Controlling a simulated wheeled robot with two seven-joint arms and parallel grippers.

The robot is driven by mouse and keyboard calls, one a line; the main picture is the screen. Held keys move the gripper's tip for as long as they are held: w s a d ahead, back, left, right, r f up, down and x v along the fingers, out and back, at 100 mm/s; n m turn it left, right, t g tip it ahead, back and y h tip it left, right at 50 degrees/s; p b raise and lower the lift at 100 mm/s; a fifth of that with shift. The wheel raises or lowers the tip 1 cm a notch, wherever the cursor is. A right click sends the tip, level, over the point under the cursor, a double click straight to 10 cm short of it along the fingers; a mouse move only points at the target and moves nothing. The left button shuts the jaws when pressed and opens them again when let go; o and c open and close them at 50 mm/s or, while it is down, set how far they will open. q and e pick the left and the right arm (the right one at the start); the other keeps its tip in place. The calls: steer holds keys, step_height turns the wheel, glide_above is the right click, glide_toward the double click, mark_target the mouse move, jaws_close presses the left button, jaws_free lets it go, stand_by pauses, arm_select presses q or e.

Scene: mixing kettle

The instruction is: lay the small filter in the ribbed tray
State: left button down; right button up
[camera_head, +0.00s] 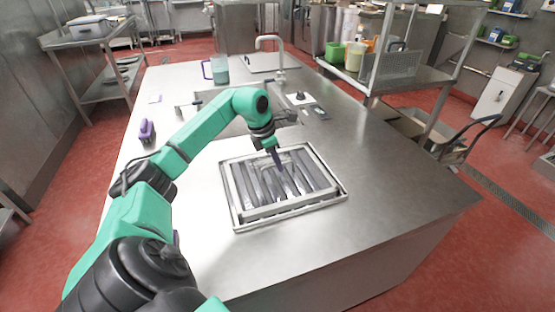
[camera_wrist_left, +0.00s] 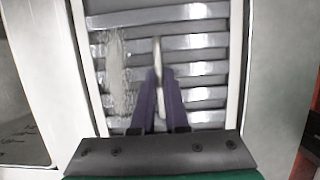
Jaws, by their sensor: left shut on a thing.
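The ribbed tray (camera_head: 290,211) is a metal frame with slanted ribs, set on the steel counter. It also fills most of the left wrist view, with its pale rim (camera_wrist_left: 236,60) at the right. My left gripper (camera_head: 279,165), with purple fingers, points down over the ribs. In the left wrist view the fingertips (camera_wrist_left: 158,73) are closed on a thin pale thing, probably the small filter (camera_wrist_left: 157,52), seen edge-on. I cannot tell whether it touches the ribs. In the head view it is too small to make out. My right gripper is not in view.
A sink with a faucet (camera_head: 281,62) lies behind my arm. A purple-handled jug (camera_head: 219,72) stands at the back left, and a purple item (camera_head: 147,131) at the left edge. A small dark device (camera_head: 318,112) lies behind the tray. The counter right of the tray is clear.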

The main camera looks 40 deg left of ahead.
mark_target(271, 166)
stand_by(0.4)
arm_select(q)
steer(key=shift+c, duration=1.8)
jaws_free()
steer(key=shift+f, duration=0.1)
steer(key=shift+p+v, duration=1.25)
steer(key=shift+v, duration=1.2)
steer(key=shift+p+v, duration=0.4)
steer(key=shift+v, duration=0.7)
steer(key=shift+s, duration=0.1)
step_height(271, 166, up, 20)
steer(key=p, duration=1.9)
